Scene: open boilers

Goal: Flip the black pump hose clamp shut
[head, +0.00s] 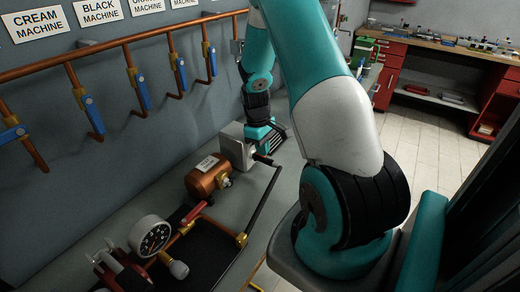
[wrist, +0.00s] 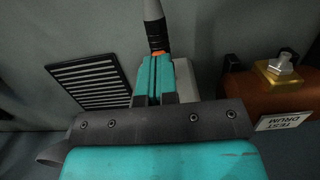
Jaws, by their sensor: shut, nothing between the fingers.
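In the wrist view the two teal fingers of my gripper (wrist: 154,75) are together, with nothing seen between them. Just beyond their tips is a grey hose (wrist: 153,10) with a black sleeve (wrist: 157,40) and an orange ring (wrist: 158,53) at its end. I cannot tell whether the fingertips touch it. A pale grey block (wrist: 184,78), partly hidden, lies behind the fingers. In the head view my gripper (head: 258,134) is low beside the pale pump box (head: 236,146). I cannot clearly make out the black clamp or whether it is open; my gripper may hide part of it.
A copper test drum (head: 207,175) stands close to the pump box and at the right of the wrist view (wrist: 270,95). A black slotted grille (wrist: 88,80) is at left. A pressure gauge (head: 150,235) and pipes stand nearer. Blue-handled valves (head: 137,88) hang along the wall.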

